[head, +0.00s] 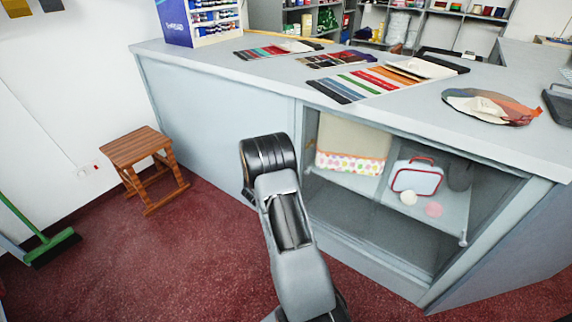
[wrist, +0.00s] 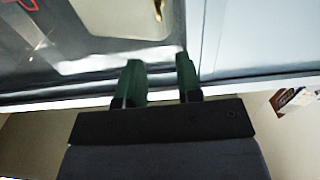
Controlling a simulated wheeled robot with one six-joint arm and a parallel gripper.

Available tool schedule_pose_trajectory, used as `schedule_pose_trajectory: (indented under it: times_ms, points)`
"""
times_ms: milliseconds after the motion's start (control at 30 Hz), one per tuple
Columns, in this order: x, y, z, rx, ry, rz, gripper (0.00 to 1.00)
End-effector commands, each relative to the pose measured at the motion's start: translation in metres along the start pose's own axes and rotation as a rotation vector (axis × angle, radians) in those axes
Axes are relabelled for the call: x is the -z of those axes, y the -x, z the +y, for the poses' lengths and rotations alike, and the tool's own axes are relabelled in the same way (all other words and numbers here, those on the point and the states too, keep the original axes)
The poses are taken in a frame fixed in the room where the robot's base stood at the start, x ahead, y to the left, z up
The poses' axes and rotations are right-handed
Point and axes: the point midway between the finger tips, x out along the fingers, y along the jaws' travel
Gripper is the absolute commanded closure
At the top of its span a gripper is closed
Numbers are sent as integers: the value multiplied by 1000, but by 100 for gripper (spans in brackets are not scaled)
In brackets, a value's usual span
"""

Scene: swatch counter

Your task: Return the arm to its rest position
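My gripper (wrist: 158,70) shows in the wrist view with two dark green fingers set apart. The gap between them is empty, and a pale edge and glass front of the counter lie beyond the tips. In the head view my arm stands in front of the grey counter (head: 215,115). The gripper itself is hidden there behind my arm. I cannot tell how far the fingertips are from the counter front.
The glass-fronted cabinet (head: 335,212) holds a folded cloth (head: 350,142), a white case (head: 416,179) and two small balls. Swatch cards (head: 352,84) and a round fabric piece (head: 491,106) lie on top. A wooden stool (head: 135,148) and green broom (head: 45,245) stand left. Red floor between is clear.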

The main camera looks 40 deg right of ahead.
Motion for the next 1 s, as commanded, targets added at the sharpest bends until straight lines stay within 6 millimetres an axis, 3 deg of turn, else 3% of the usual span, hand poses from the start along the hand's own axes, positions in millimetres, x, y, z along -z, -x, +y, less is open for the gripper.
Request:
schedule_pose_trajectory:
  times_ms: [367,467,567,600,667,767,867,1000]
  points:
    - [-4,0,-2,8,-15,-19,67]
    - [-18,1,-11,63,-35,-102,67]
    - [-52,13,-26,180,-31,-271,67]
    - [-67,23,-32,238,-22,-358,67]
    - [-78,41,-41,335,-11,-492,67]
    - [-68,86,-54,504,25,-711,67]
    - [-37,142,-56,663,102,-911,67]
    - [29,224,-29,843,289,-1152,67]
